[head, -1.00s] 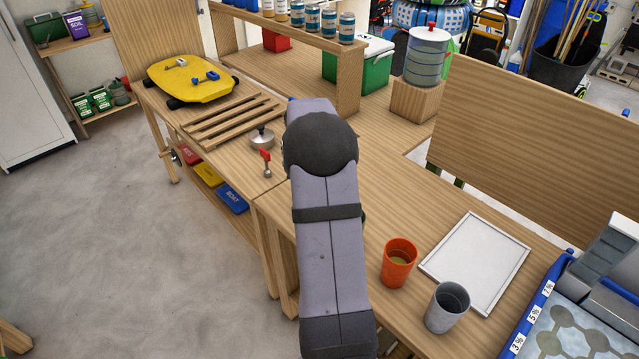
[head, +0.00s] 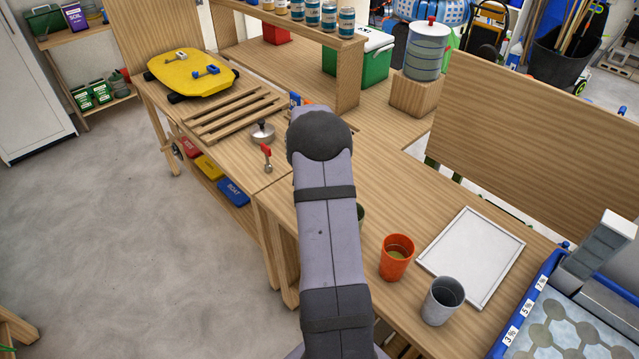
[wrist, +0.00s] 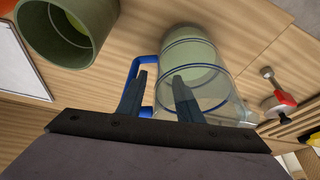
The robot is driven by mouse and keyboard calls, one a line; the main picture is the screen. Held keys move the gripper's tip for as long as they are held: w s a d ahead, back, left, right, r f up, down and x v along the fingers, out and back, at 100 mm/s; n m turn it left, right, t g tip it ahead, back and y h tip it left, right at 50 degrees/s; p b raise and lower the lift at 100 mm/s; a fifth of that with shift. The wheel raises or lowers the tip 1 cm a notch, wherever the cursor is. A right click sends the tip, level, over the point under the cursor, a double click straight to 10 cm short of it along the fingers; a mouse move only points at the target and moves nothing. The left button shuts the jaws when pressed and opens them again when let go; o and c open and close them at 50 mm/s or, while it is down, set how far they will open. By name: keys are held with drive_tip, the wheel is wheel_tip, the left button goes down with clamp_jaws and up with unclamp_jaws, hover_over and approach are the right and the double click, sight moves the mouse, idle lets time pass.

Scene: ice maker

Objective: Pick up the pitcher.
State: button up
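The pitcher (wrist: 202,72) shows in the wrist view as a clear vessel with blue rings and a pale green tint inside. Its blue handle (wrist: 147,66) is on its left side. My gripper (wrist: 159,78) is open, its two dark fingers apart. The left finger overlaps the handle and the right finger overlaps the pitcher's body in the picture. I cannot tell whether either finger touches it. In the head view my arm covers the gripper and most or all of the pitcher.
A green cup (wrist: 54,40) stands left of the pitcher in the wrist view. An orange cup (head: 396,260), a grey cup (head: 441,302) and a white-topped tray (head: 478,250) are on the bench.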

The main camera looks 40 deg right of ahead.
drive_tip(key=shift+p+x, duration=0.35)
drive_tip(key=shift+x, duration=0.9)
drive_tip(key=shift+c, duration=0.5)
clamp_jaws()
drive_tip(key=shift+w, duration=0.1)
